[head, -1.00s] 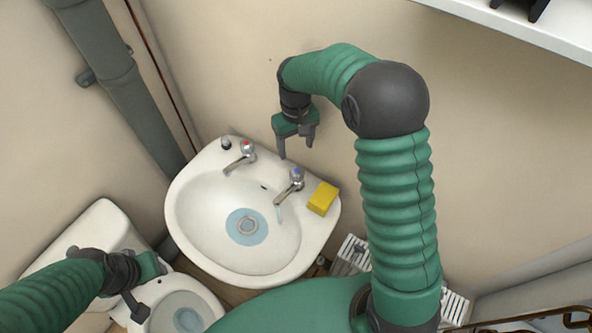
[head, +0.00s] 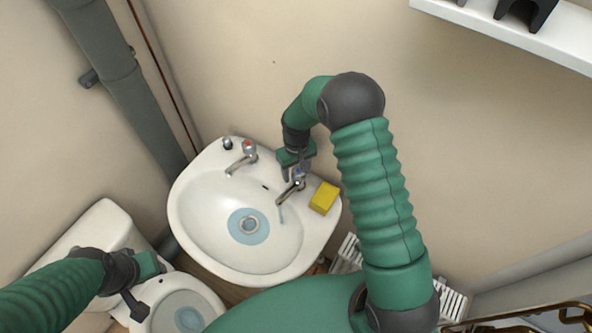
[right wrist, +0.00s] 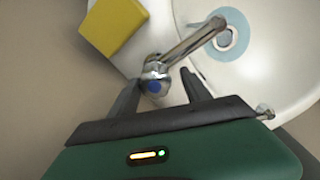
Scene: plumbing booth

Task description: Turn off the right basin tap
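The right basin tap (head: 290,189) is chrome with a blue-marked top and stands at the back right of the white basin (head: 185,215). A thin stream of water runs from its spout. In the right wrist view the tap's blue-marked head (right wrist: 154,85) sits between the finger ends. My right gripper (head: 292,176) is open, with one finger on each side of the tap head; I cannot tell whether they touch it. The left tap (head: 243,158) has a red-marked top.
A yellow sponge (head: 324,198) lies on the basin rim just right of the tap, and shows close by in the right wrist view (right wrist: 113,27). A small dark plug (head: 227,143) sits on the back rim. A white shelf (head: 520,32) is at upper right.

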